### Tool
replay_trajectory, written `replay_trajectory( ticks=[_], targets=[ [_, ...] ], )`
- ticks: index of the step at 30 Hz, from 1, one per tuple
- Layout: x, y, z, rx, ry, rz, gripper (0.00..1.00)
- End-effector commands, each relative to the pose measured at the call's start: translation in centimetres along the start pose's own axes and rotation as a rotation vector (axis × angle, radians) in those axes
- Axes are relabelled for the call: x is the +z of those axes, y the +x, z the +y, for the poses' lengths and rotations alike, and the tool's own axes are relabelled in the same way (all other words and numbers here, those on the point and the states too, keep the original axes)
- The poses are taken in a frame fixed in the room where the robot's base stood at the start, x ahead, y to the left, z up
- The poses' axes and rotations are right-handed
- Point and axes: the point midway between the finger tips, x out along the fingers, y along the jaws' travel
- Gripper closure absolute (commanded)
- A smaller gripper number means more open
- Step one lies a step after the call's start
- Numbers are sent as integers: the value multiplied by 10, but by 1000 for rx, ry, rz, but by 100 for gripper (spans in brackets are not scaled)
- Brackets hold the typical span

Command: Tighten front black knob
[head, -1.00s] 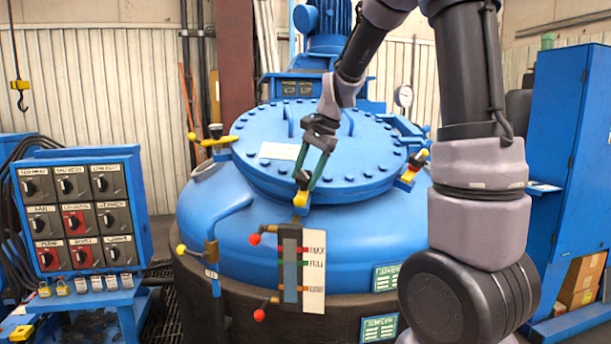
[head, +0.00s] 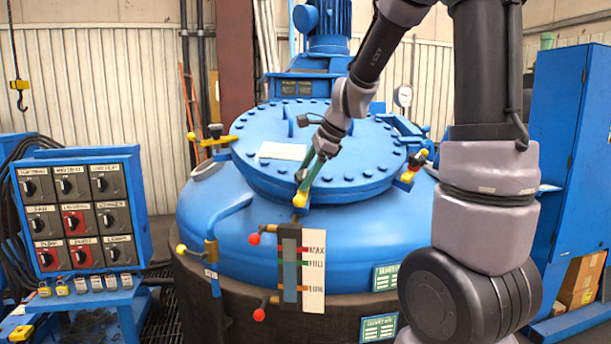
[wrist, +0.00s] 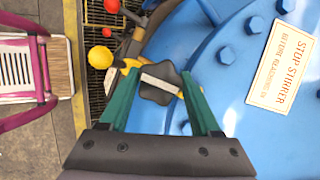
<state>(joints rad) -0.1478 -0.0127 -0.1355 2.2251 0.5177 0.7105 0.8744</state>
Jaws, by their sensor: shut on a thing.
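The front black knob (wrist: 160,82) is a dark lobed knob on a yellow clamp (head: 300,199) at the front rim of the blue lid (head: 350,178). In the wrist view it sits between the two green fingers of my gripper (wrist: 161,76), which is shut on it from both sides. In the head view my gripper (head: 301,186) reaches down to the clamp, and its fingers mostly hide the knob. The fingers appear nearly edge-on there.
Another black knob (head: 215,130) stands on the yellow clamp at the lid's left. A further clamp (head: 408,176) is at the right. Below the front clamp is a level gauge (head: 291,265) with red-ball levers. A switch panel (head: 78,210) stands at the left.

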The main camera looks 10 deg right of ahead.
Motion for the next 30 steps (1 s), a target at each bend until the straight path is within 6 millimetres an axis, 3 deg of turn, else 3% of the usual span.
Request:
replay_trajectory(
  ticks=[13,14,15,16,25,30],
  targets=[
    [0,0,-1,-5,9,-1,91],
    [0,0,-1,-5,9,-1,24],
    [0,0,-1,-5,9,-1,9],
    [0,0,-1,-4,9,-1,6],
    [0,-1,0,-4,7,0,6],
    [0,-17,-1,-7,6,-1,6]
  ],
)
